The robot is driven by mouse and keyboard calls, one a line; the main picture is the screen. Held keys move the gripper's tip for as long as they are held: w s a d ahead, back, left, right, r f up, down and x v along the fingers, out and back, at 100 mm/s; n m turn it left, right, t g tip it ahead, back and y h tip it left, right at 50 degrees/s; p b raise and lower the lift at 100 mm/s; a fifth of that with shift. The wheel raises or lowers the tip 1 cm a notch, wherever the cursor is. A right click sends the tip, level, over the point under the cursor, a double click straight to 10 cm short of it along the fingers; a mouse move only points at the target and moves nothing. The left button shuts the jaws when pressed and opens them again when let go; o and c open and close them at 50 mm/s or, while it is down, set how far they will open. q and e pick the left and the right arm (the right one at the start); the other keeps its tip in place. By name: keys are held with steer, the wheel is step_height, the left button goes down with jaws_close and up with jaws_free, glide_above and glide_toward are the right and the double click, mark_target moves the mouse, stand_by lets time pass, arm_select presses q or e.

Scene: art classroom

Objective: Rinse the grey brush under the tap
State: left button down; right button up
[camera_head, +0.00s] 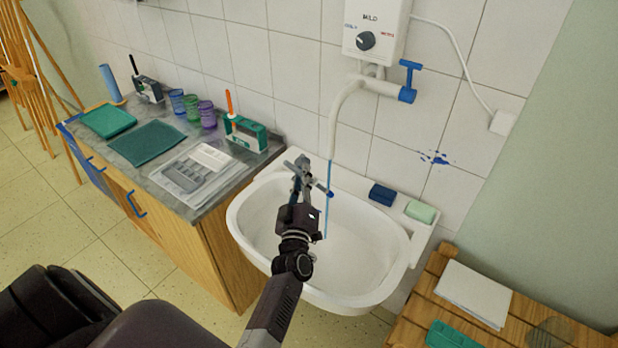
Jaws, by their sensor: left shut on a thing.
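My left gripper (303,172) is over the white sink (365,253), below the tap (345,100). It is shut on the grey brush (320,185), which lies slantwise across the fingers. The brush's lower right end shows blue and is at the thin blue stream of water (330,172) from the spout. I cannot tell exactly where the water touches the brush. The fingers hide part of the brush. The tap has a blue handle (410,72). My right gripper is not in view.
A counter (228,187) left of the sink holds coloured cups (193,108), green trays (148,143) and a box with an orange-handled brush (245,131). A blue sponge (382,194) and a green soap (420,211) lie on the sink's back ledge. A wooden table (410,333) is at lower right.

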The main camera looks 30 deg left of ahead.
arm_select(q)
steer(key=shift+s+d, duration=0.1)
steer(key=shift+w+a, duration=0.2)
steer(key=shift+w, duration=0.05)
stand_by(0.5)
steer(key=shift+s+d, duration=0.2)
steer(key=shift+s, duration=0.05)
steer(key=shift+w+a, duration=0.2)
steer(key=shift+w, duration=0.05)
stand_by(0.6)
steer(key=shift+s+a, duration=0.1)
steer(key=s+a+p, duration=0.1)
steer(key=s+a, duration=0.3)
steer(key=a, duration=0.1)
steer(key=shift+a, duration=0.25)
stand_by(0.4)
stand_by(0.7)
